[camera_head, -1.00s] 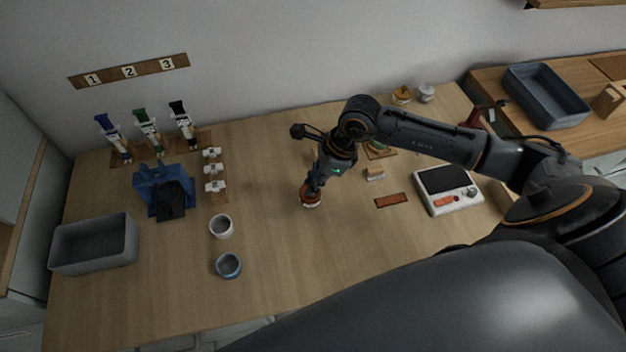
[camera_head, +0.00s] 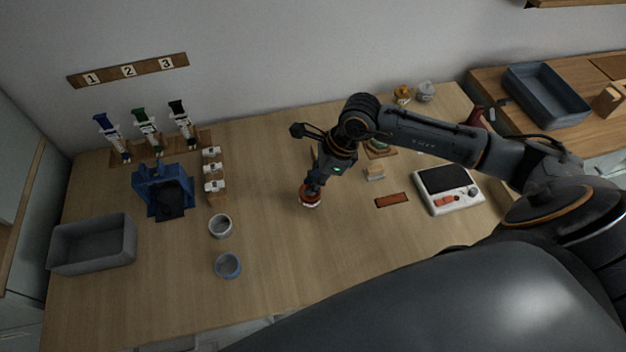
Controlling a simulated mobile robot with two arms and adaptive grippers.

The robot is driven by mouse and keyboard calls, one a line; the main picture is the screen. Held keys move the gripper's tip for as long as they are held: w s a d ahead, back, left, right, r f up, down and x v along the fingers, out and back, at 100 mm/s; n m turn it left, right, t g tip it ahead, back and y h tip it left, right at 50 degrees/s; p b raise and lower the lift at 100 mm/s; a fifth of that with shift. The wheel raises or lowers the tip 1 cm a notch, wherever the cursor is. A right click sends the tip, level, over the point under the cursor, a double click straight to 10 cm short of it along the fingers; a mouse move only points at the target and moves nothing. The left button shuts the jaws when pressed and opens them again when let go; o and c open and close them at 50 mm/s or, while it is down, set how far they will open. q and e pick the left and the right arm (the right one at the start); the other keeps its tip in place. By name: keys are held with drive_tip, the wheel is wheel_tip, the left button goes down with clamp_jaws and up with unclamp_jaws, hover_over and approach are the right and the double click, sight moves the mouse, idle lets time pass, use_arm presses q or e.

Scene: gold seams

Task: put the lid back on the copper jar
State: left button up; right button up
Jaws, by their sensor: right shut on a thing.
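My right gripper (camera_head: 311,188) reaches down over the middle of the table and is shut on a small round copper-coloured thing (camera_head: 310,199) with a pale lower edge. I cannot tell whether this is the lid alone or whether a jar is under it, nor whether it touches the table. A small amber-coloured jar (camera_head: 402,95) stands at the back right of the table, beside a grey jar (camera_head: 425,91). My left gripper is not in view.
A white cup (camera_head: 220,226) and a blue cup (camera_head: 228,266) stand left of the gripper. The front middle is clear.

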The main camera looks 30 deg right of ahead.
drive_tip(key=shift+f+b, duration=0.2)
drive_tip(key=shift+b, duration=0.75)
idle(1.4)
idle(0.3)
drive_tip(key=o, duration=1.3)
drive_tip(key=shift+r, duration=0.1)
drive_tip(key=shift+r+p, duration=1.85)
drive_tip(key=shift+r, duration=1.6)
